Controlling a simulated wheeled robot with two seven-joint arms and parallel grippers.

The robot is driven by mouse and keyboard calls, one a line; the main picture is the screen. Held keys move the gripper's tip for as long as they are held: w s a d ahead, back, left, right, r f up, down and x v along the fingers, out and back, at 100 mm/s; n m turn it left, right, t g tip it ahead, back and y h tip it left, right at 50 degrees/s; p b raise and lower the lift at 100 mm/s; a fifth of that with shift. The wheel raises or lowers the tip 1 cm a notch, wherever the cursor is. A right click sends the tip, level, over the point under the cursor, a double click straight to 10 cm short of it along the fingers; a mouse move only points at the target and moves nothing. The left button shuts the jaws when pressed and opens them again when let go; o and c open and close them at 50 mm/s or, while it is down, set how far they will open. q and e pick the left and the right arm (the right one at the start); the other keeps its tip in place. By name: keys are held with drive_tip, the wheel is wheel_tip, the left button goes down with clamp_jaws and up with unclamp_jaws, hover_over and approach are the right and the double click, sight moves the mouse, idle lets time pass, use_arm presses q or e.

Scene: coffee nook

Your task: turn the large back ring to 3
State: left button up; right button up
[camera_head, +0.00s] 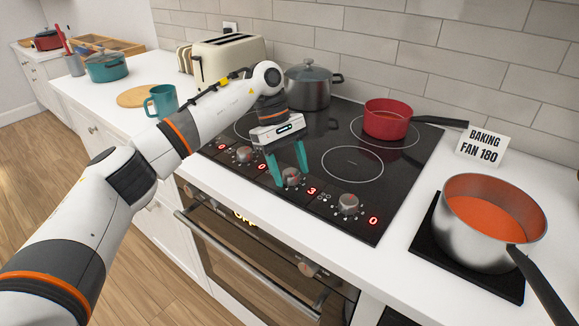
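The black glass hob (415,165) has a row of knobs along its front edge, each with a red digit beside it. My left gripper (292,181) points down with its teal fingers apart, one on each side of a knob (291,178). I cannot tell if they press on it. The red display (312,191) right of this knob reads 3. The other visible displays read 0. The back right ring (357,130) has a red saucepan (386,122) on it. A steel pot (306,88) stands at the back left. My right gripper is out of view.
A steel saucepan of orange liquid (494,213) stands on a black mat (427,240) at the right. A card (483,146) reads "BAKING FAN 180". The toaster (228,62) and teal mug (161,102) are behind my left arm. The front right ring (352,163) is empty.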

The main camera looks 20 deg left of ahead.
use_arm(q)
drive_tip(key=v, duration=1.2)
idle(0.3)
